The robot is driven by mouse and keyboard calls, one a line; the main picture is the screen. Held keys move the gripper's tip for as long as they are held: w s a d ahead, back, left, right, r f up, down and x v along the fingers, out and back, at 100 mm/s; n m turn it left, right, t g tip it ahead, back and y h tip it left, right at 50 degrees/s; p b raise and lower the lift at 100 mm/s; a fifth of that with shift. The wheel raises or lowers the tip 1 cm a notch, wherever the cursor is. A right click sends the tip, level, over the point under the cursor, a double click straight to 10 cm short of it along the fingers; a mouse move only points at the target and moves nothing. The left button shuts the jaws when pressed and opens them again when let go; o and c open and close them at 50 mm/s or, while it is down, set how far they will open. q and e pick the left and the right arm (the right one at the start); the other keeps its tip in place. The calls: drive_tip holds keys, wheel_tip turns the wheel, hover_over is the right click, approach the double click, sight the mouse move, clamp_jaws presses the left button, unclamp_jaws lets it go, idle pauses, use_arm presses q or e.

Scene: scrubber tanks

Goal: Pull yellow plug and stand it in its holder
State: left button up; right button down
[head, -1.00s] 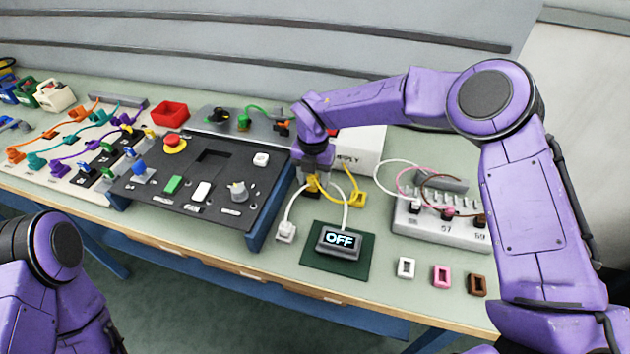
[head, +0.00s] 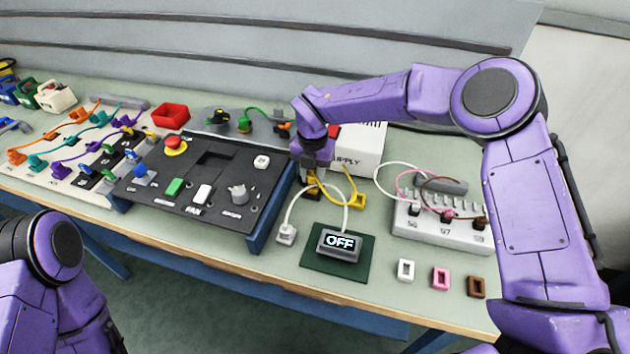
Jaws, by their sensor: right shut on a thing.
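My right gripper (head: 312,178) points down at the table, just right of the black control panel and in front of the white supply box. It is shut on the yellow plug (head: 314,184), which is mostly hidden by the jaws and a white cable. A yellow cable (head: 348,178) shows to the right. It runs to a small yellow block (head: 358,201) on the table, which looks like the holder. What lies directly under the jaws is dark and hard to make out. My left gripper is out of view; only part of the left arm shows at lower left.
The black panel (head: 215,165) has a raised blue side next to the gripper. A display reading OFF (head: 340,242) sits on a green mat with white cables around it. A white supply box (head: 362,146) stands behind. A grey socket strip (head: 440,232) and small coloured holders are at right.

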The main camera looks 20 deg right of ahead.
sight(313, 175)
drive_tip(key=shift+s+r, duration=0.3)
drive_tip(key=shift+r, duration=0.2)
drive_tip(key=shift+w+r+p, duration=0.15)
drive_tip(key=shift+r+p, duration=0.2)
drive_tip(key=shift+p, duration=0.15)
drive_tip(key=shift+r+p, duration=0.8)
drive_tip(key=shift+r, duration=0.5)
drive_tip(key=shift+f, duration=0.1)
drive_tip(key=s+d+p, duration=0.1)
drive_tip(key=s+d, duration=0.6)
drive_tip(key=d, duration=0.3)
